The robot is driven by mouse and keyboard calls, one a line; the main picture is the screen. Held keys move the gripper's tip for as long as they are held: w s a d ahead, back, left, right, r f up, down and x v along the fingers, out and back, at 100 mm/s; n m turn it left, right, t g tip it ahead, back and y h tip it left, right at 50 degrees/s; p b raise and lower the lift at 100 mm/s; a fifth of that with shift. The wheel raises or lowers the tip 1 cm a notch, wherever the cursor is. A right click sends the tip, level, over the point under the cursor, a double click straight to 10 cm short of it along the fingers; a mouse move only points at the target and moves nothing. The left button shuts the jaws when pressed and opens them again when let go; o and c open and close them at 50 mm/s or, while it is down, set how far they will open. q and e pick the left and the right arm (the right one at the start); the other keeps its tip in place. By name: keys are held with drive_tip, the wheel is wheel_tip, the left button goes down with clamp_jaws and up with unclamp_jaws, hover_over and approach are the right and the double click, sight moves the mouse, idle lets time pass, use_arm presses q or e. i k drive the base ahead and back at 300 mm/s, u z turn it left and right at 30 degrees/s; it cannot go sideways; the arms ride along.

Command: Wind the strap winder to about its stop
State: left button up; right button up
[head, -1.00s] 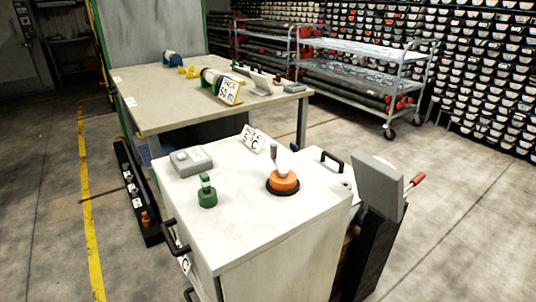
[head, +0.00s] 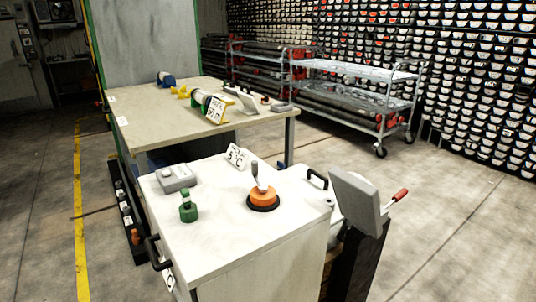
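No part is labelled as the strap winder, and I cannot tell for sure which one it is. An orange round knob (head: 263,201) with a dark base ring and an upright grey-white lever sits on the white cabinet top (head: 225,235). A red-tipped handle (head: 400,195) sticks out to the right behind a tilted grey panel (head: 357,203), beside the cabinet's right side. What the handle joins is hidden behind the panel. Neither of my grippers is in view.
The cabinet top also holds a green knob (head: 189,208), a grey box (head: 176,178) and a sign (head: 237,157). A work table (head: 150,125) stands behind. A wheeled cart (head: 350,75) stands back right. Floor at right (head: 450,240) is clear.

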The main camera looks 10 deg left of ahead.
sight(262, 188)
drive_tip(key=i, duration=0.45)
drive_tip(key=u, duration=1.05)
